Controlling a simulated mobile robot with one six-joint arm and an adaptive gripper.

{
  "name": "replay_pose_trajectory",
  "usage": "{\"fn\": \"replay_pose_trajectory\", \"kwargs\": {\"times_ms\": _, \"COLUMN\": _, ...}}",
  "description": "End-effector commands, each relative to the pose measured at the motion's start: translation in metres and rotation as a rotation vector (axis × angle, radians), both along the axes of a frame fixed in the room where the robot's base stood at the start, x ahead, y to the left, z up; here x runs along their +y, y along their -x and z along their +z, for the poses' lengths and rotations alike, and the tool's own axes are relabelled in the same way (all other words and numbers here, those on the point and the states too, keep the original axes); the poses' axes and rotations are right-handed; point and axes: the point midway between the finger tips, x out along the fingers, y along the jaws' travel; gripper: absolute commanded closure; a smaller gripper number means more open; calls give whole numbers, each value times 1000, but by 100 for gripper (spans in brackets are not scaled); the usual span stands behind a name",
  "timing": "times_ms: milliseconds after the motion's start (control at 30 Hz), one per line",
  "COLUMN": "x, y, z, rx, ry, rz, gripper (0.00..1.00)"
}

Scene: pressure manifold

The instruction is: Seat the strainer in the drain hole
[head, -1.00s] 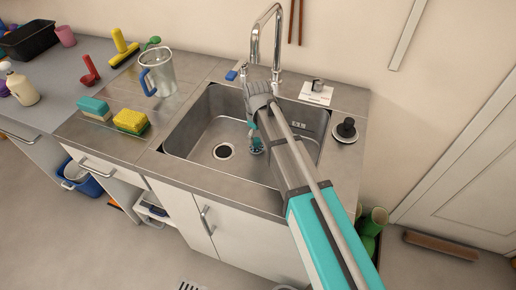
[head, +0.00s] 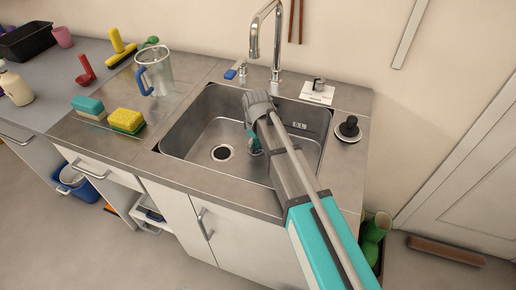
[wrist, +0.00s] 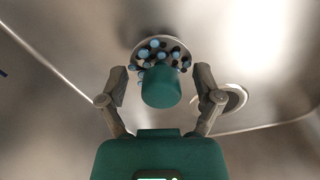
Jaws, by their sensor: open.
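The strainer shows in the wrist view as a round perforated grey plate (wrist: 162,51) with a green knob (wrist: 161,88) towards me. My gripper (wrist: 161,72) is open, with one finger on each side of the strainer and visible gaps to the knob. The drain hole (head: 222,153) is a dark opening in the sink floor, left of my gripper (head: 254,147) in the head view. In the wrist view its ring (wrist: 234,97) shows at the right, partly behind the right finger. In the head view the strainer is too small and covered to make out clearly.
The steel sink (head: 190,125) walls surround my gripper. A tall faucet (head: 278,40) stands behind. A clear jug (head: 157,72), a yellow sponge (head: 127,121) and a teal sponge (head: 88,106) are on the left counter. A black round item (head: 348,128) sits on the right.

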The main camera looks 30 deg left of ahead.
Motion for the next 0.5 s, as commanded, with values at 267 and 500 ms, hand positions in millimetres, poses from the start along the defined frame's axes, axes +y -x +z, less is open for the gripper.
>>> {"fn": "replay_pose_trajectory", "kwargs": {"times_ms": 267, "x": 0, "y": 0, "z": 0, "rx": 0, "ry": 0, "rz": 1, "gripper": 22}}
{"fn": "replay_pose_trajectory", "kwargs": {"times_ms": 500, "x": 0, "y": 0, "z": 0, "rx": 0, "ry": 0, "rz": 1, "gripper": 67}}
